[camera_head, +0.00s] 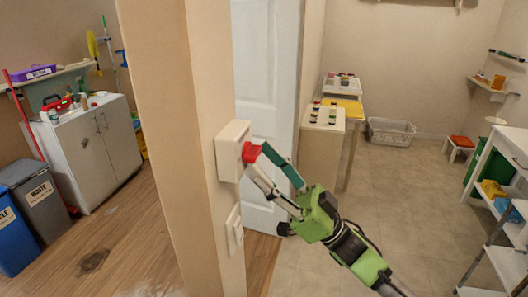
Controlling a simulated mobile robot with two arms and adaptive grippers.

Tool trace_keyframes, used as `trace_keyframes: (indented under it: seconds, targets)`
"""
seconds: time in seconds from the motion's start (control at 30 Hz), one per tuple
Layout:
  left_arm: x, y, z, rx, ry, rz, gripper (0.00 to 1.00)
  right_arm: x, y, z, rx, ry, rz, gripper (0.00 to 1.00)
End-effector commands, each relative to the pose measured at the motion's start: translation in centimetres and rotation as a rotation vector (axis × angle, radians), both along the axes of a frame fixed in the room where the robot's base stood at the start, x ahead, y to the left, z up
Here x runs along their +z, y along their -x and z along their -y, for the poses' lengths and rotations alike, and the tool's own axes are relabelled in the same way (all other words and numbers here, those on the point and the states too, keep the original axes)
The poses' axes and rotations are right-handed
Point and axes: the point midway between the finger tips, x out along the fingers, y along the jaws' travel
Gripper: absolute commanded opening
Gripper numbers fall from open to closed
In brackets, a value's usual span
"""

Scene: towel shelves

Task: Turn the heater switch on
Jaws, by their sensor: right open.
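A white switch box (230,150) is fixed to the narrow end of the beige wall in the middle of the head view. A red switch part (250,152) sticks out of its right side; whether it is set on or off I cannot tell. My right gripper (258,160), with a green body, reaches in from the lower right. Its fingers are open and their tips are at the red part, one at its upper right and one just below it. I cannot tell whether they touch it. My left gripper is not in view.
A white wall plate (234,230) sits below the switch box. A white door (257,85) stands behind the wall end. At left are a grey cabinet (95,150) and waste bins (38,195). At right a metal shelf rack (503,245) stands beside open tiled floor (405,195).

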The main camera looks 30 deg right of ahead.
Motion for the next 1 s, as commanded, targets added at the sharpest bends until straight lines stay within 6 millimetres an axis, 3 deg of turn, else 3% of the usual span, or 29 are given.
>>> trace_keyframes:
  seconds: [0.37, 0.53, 0.77, 1.0]
  targets:
    - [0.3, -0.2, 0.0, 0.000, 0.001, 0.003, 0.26, 0.4, -0.4, -0.3, -0.001, -0.001, 0.000, 0.53]
    - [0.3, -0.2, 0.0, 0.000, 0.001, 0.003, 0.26, 0.4, -0.4, -0.3, -0.001, -0.001, 0.000, 0.14]
    - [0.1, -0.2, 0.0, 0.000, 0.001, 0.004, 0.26, 0.3, -0.4, -0.3, -0.001, 0.005, 0.004, 0.14]
    - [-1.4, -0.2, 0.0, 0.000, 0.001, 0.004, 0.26, 0.0, -0.5, -0.2, -0.001, 0.064, 0.053, 0.14]
